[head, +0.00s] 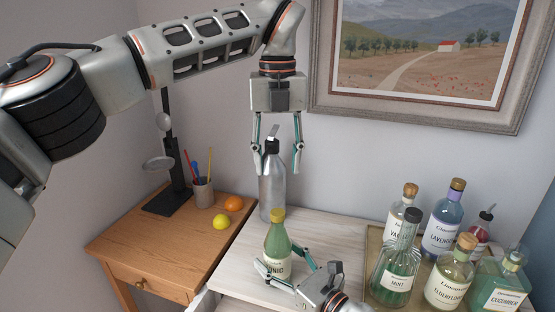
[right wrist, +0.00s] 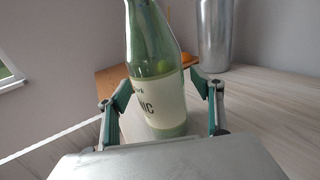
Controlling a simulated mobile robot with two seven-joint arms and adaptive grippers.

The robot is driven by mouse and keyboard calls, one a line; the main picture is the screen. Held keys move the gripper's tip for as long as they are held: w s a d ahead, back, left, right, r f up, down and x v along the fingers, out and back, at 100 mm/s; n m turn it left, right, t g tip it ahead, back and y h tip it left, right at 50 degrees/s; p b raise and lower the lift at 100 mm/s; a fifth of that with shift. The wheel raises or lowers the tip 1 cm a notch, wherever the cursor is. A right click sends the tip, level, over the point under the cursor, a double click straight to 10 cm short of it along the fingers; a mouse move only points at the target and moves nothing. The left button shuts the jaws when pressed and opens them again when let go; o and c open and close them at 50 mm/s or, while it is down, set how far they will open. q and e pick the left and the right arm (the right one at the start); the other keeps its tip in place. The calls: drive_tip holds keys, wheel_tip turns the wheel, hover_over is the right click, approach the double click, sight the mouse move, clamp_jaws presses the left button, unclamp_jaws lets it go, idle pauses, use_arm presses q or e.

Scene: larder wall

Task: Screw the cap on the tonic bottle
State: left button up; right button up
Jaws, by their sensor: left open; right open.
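The tonic bottle (head: 278,241), green with a cream label, stands upright on the pale worktop. A yellow-gold cap (head: 278,215) sits on its neck; I cannot tell how tight it is. My right gripper (head: 277,257) is open, low at the bottle, one finger on each side. In the right wrist view the tonic bottle (right wrist: 155,65) stands between the fingers with gaps on both sides; its top is out of frame. My left gripper (head: 277,172) is open and points down, higher than the cap, its fingers either side of the metal flask's top in the picture.
The metal flask (head: 272,188) with a black top stands behind the tonic bottle. A tray (head: 374,245) of several labelled bottles is at the right. A wooden side table (head: 150,238) at left holds a lemon (head: 222,222), an orange (head: 234,203) and a pen cup (head: 203,193).

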drive_tip(key=v, duration=1.2)
